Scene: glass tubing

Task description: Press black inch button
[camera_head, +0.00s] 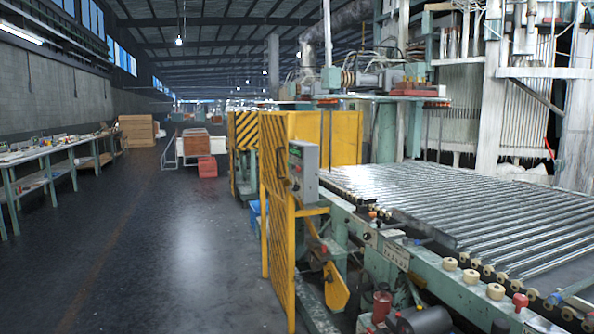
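A grey-green control box (309,175) is mounted at the near end of the yellow machine guard, left of the roller bed. Its narrow panel face is turned toward the left and carries small dark controls (295,170). They are too small and too oblique for me to tell which one is the black inch button. Neither of my grippers shows in the head view.
A yellow slatted guard (276,215) stands below and beside the box. The roller conveyor (460,210) with glass tubes fills the right. The dark floor (180,240) to the left is clear. A long workbench (55,152) runs along the left wall; a red crate (207,167) stands farther back.

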